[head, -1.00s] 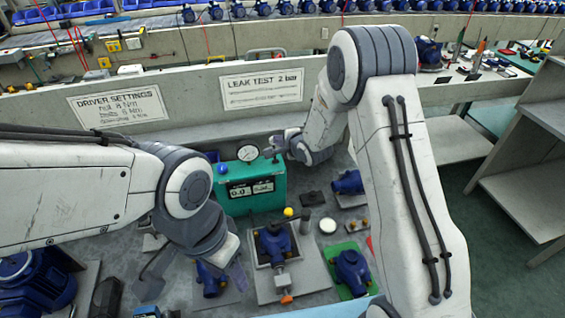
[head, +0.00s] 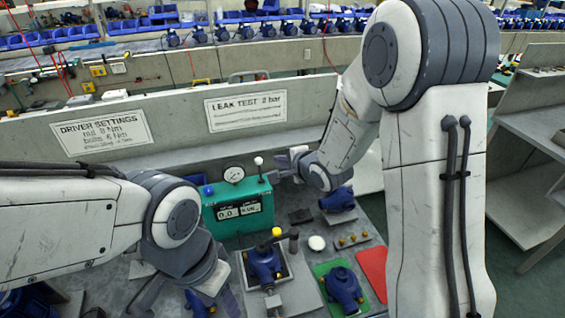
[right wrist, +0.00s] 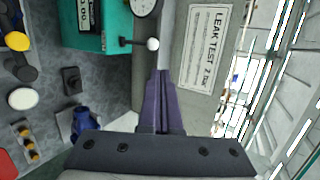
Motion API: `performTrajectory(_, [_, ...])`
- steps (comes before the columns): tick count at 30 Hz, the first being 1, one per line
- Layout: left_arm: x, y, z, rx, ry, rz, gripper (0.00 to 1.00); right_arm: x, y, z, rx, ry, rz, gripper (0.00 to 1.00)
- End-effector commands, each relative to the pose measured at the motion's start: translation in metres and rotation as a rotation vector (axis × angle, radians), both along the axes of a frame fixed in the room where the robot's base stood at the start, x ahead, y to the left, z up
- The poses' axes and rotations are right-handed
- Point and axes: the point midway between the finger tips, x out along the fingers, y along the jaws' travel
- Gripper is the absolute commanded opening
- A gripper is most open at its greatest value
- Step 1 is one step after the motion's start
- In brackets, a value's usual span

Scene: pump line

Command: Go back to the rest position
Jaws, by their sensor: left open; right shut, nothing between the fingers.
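My right gripper (head: 281,167) is shut and empty beside the green leak tester (head: 236,208), just right of its white-knobbed lever (head: 258,162). In the right wrist view its dark fingers (right wrist: 160,90) are together, with the white knob (right wrist: 152,44) close to their tips but apart from them. My left gripper (head: 187,298) is open and points down over the bench at the lower left; a blue pump (head: 198,304) is partly hidden by it.
A blue pump (head: 264,262) sits in a fixture in front of the tester. Another stands on a green mat (head: 322,270), with a red mat (head: 373,268) to its right. A low wall with a leak test sign (head: 246,110) runs behind the bench.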

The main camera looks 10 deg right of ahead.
Motion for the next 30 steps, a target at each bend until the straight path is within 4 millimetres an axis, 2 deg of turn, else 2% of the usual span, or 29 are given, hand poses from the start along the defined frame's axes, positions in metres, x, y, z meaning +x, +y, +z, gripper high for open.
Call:
performTrajectory(5, [0.000, 0.000, -0.001, 0.000, 0.000, 0.000, 0.50, -0.009, -0.002, 0.007, 0.000, -0.001, 0.001, 0.00])
performTrajectory(19, [0.000, 0.000, -0.001, 0.000, 0.000, 0.000, 0.50, -0.009, -0.001, 0.007, -0.003, 0.000, 0.004, 0.00])
performTrajectory(22, [0.000, 0.000, -0.001, 0.000, 0.000, 0.000, 0.50, -0.014, 0.004, 0.008, -0.050, 0.009, 0.030, 0.00])
performTrajectory(26, [0.000, 0.000, -0.001, 0.000, 0.000, 0.000, 0.50, -0.038, 0.023, 0.009, -0.252, 0.049, 0.150, 0.00])
performTrajectory(29, [0.000, 0.000, -0.001, 0.000, 0.000, 0.000, 0.50, -0.073, 0.041, 0.009, -0.479, 0.105, 0.326, 0.00])
performTrajectory(30, [0.000, 0.000, -0.001, 0.000, 0.000, 0.000, 0.50, -0.091, 0.049, 0.009, -0.569, 0.131, 0.413, 0.00])
